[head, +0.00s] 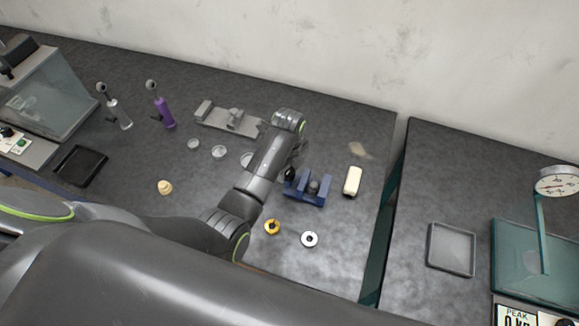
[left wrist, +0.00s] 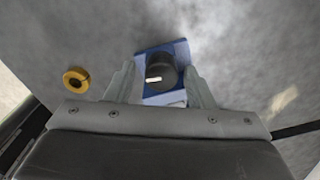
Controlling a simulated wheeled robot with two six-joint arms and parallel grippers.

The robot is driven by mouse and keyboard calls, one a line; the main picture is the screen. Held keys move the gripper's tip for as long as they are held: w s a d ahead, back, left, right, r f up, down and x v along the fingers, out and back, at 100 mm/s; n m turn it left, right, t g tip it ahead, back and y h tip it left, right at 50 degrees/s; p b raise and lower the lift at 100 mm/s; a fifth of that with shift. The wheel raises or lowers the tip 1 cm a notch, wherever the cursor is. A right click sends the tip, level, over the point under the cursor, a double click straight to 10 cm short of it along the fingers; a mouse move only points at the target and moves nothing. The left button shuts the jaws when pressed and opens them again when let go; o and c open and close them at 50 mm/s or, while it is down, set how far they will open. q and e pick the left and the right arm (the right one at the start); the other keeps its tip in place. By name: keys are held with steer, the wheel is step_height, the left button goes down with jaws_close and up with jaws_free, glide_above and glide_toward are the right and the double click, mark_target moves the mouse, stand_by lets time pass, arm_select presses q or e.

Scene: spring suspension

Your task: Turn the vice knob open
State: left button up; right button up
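The blue vice (head: 308,190) stands on the dark table, right of my left arm's end. Its round black knob (head: 290,174) is at the vice's left end, close to my left wrist. In the left wrist view the blue vice (left wrist: 150,96) is straight ahead, and the knob (left wrist: 163,79) with a short white mark faces the camera. My left gripper (left wrist: 160,70) is open, with one finger on each side of the knob. I cannot tell whether the fingers touch it. In the head view the fingers are mostly hidden by the wrist. My right gripper is not in view.
A cream block (head: 352,181) stands just right of the vice. A yellow ring (head: 272,227) and a white ring (head: 309,239) lie in front. A grey fixture (head: 228,120) and small clear dishes (head: 219,152) are behind and left. A gap separates the right table.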

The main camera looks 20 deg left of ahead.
arm_select(q)
steer(key=shift+w, duration=0.1)
steer(key=c, duration=0.8)
steer(key=shift+n, duration=0.4)
steer(key=n, duration=0.3)
steer(key=shift+n, duration=0.4)
steer(key=n, duration=1)
steer(key=shift+d, duration=0.1)
steer(key=n, duration=0.4)
steer(key=shift+n, duration=0.4)
